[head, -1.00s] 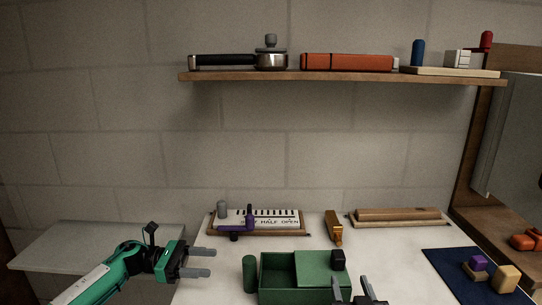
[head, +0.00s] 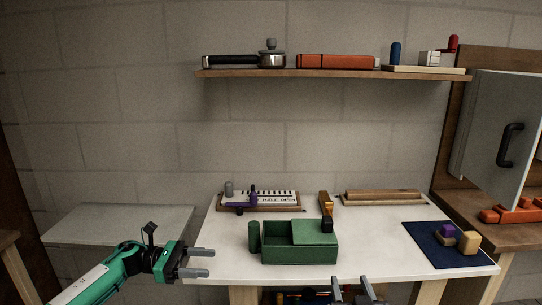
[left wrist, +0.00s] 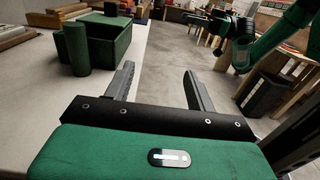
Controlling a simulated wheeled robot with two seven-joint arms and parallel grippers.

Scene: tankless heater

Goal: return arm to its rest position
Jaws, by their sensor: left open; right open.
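My left gripper (head: 204,263) is open and empty at the left edge of the white table (head: 380,230). In the left wrist view its two fingers (left wrist: 158,88) stand apart with only floor between them. My right gripper (head: 357,288) shows only by its fingertips at the bottom of the head view; they are apart, below the table's front edge, with nothing visible between them. The rest of that gripper is out of frame.
A green box (head: 300,253) with a green cylinder (head: 254,237) stands near the left gripper. A blue mat (head: 425,250) with blocks lies at the right. A wall shelf (head: 330,74) hangs behind. A grey side table (head: 115,222) stands left.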

